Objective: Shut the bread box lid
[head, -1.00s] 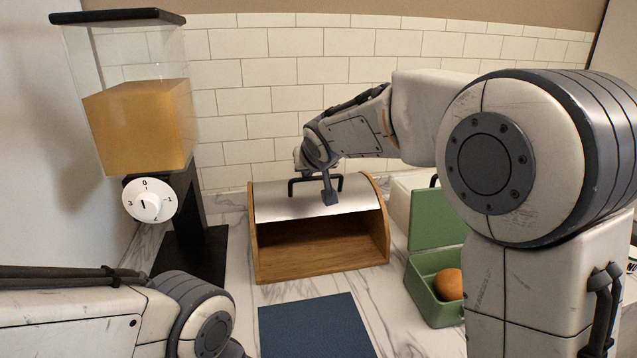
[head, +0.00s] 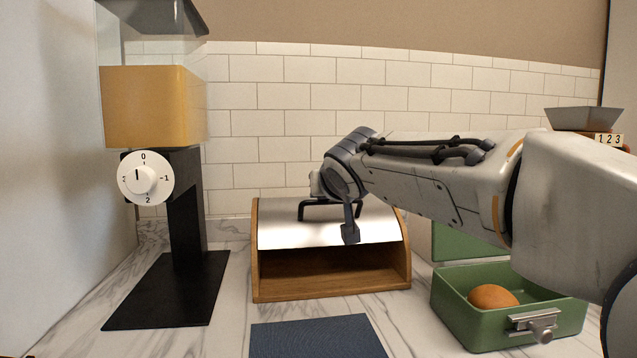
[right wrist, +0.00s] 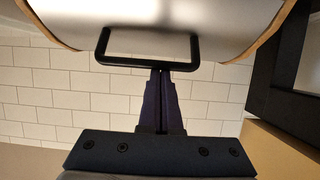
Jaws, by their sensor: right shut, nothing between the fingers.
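The bread box (head: 330,294) is wooden with a curved, shiny metal lid (head: 285,232). It stands on the counter by the tiled wall, with its front partly open below the lid's lower edge. A black bar handle (head: 303,211) is on the lid; it also shows in the right wrist view (right wrist: 103,47). My right gripper (head: 350,234) is over the front of the lid at the handle's right part. In the right wrist view its fingers (right wrist: 160,73) are together, with tips at the handle bar; I cannot tell whether they touch it. My left gripper is out of view.
A juice dispenser (head: 155,108) with a white dial stands at the left. A green open box (head: 465,318) holding an orange-brown round item (head: 493,297) is at the right. A dark blue mat (head: 318,340) lies in front. A scale (head: 583,125) shows behind my right arm.

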